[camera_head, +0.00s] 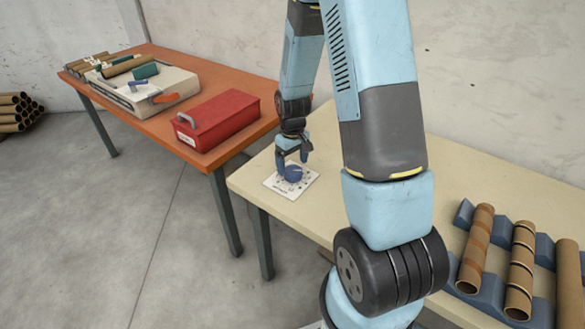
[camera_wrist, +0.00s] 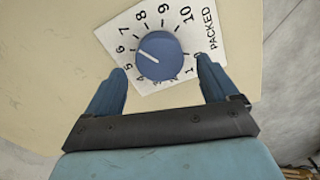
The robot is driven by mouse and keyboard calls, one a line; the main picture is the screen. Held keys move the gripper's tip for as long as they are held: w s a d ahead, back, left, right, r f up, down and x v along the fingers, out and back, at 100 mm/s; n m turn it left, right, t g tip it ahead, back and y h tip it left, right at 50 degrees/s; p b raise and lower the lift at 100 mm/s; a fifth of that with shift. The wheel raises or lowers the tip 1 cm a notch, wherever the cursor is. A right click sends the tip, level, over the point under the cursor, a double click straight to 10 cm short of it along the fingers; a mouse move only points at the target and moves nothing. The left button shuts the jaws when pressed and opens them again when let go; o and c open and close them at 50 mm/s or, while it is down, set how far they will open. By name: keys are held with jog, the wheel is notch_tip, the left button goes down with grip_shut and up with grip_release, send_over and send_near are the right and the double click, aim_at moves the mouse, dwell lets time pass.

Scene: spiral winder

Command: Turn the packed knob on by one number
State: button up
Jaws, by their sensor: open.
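The packed knob (camera_head: 293,173) is a round blue dial on a white number plate (camera_head: 272,183), which lies on the near left part of the cream table. In the wrist view the knob (camera_wrist: 159,56) has a white pointer line aimed left and slightly up, seemingly near the 6. The plate (camera_wrist: 207,30) shows numbers around the knob and the word PACKED on its right side. My gripper (camera_head: 293,153) is at the knob, pointing down. In the wrist view my gripper (camera_wrist: 161,64) is open, its blue fingers apart on either side of the knob. Contact cannot be told.
An orange table (camera_head: 150,52) on the left holds a red box (camera_head: 218,120) and a pale machine (camera_head: 150,92) with cardboard tubes. On the cream table (camera_head: 325,210), more tubes (camera_head: 476,250) rest in blue cradles at right. The tabletop around the plate is clear.

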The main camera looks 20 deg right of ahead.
notch_tip(320, 180, up, 10)
jog(key=shift+r, duration=0.15)
dwell(0.3)
dwell(0.4)
notch_tip(320, 180, up, 15)
jog(key=m+t, duration=0.2)
jog(key=t, duration=0.1)
send_over(292, 170)
jog(key=s, duration=0.8)
jog(key=s+r+m+t, duration=0.1)
jog(key=s+r, duration=0.4)
jog(key=s, duration=0.2)
jog(key=s+a+r+t, duration=0.1)
jog(key=s+r, duration=0.4)
jog(key=s, duration=0.3)
jog(key=shift+m+t, duration=0.3)
jog(key=shift+m, duration=0.1)
